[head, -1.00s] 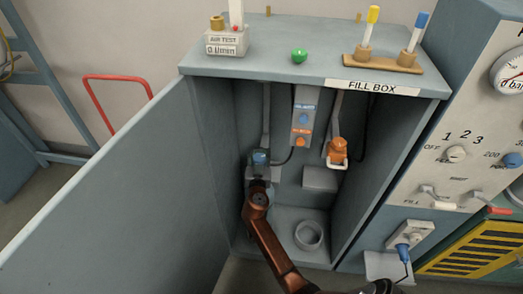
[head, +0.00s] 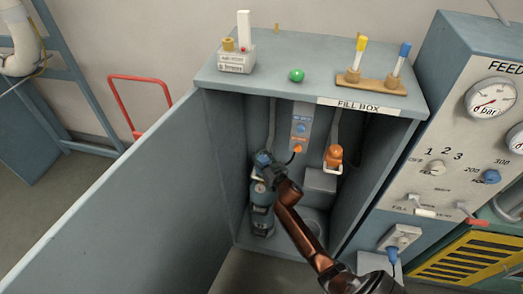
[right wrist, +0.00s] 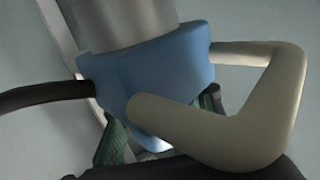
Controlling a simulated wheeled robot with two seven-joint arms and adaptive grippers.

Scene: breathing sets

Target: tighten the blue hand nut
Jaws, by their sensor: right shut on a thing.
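The blue hand nut (head: 263,158) sits at the lower end of the left hose inside the open fill box (head: 215,150). In the right wrist view the blue body (right wrist: 150,75) fills the middle, with a pale bent handle (right wrist: 255,120) on its right and a dark bar on its left. My right gripper (head: 268,174) is at this nut, shut on it; its greenish finger pads show below and beside the blue body. The arm partly covers the nut. A blue-grey cylinder (head: 262,218) stands upright below it. My left gripper is not in view.
An orange fitting (head: 334,155) with a white loop hangs to the right, above a grey block (head: 320,181). The open door (head: 110,200) fills the left. The feed panel (head: 450,170) with gauges stands at the right.

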